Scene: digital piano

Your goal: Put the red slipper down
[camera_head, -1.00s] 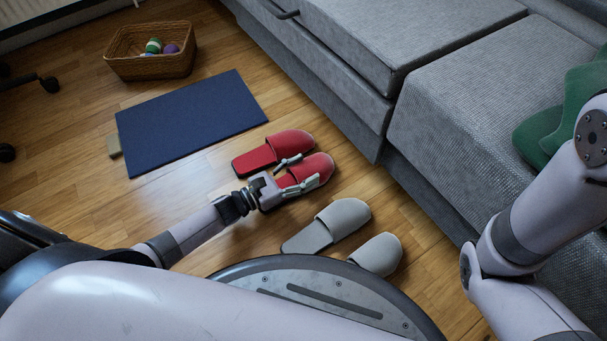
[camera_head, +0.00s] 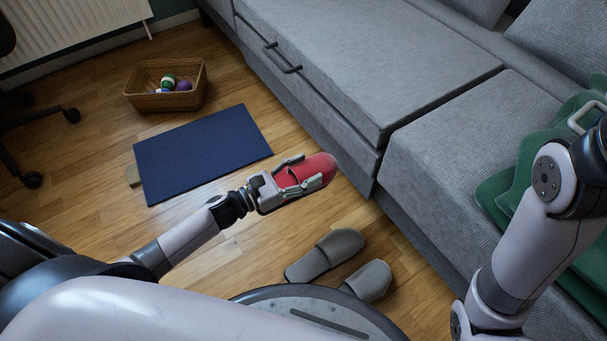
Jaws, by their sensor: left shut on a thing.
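My left gripper (camera_head: 306,177) is shut on a red slipper (camera_head: 318,167) and holds it by its sides, toe toward the sofa. The slipper appears raised above the wooden floor, though the gap beneath it is hard to judge. Only one red slipper shows; anything under the gripper and slipper is hidden. My right arm comes up at the right edge. A pale curved piece (camera_head: 584,116) beyond its dark wrist may be part of the right gripper, but its jaws cannot be made out.
A pair of grey slippers (camera_head: 333,250) lies on the floor near my base. A dark blue mat (camera_head: 200,150) and a wicker basket (camera_head: 165,102) with balls lie farther back left. The grey sofa (camera_head: 420,150) borders the right, with green cushions (camera_head: 505,190). Floor between mat and grey slippers is clear.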

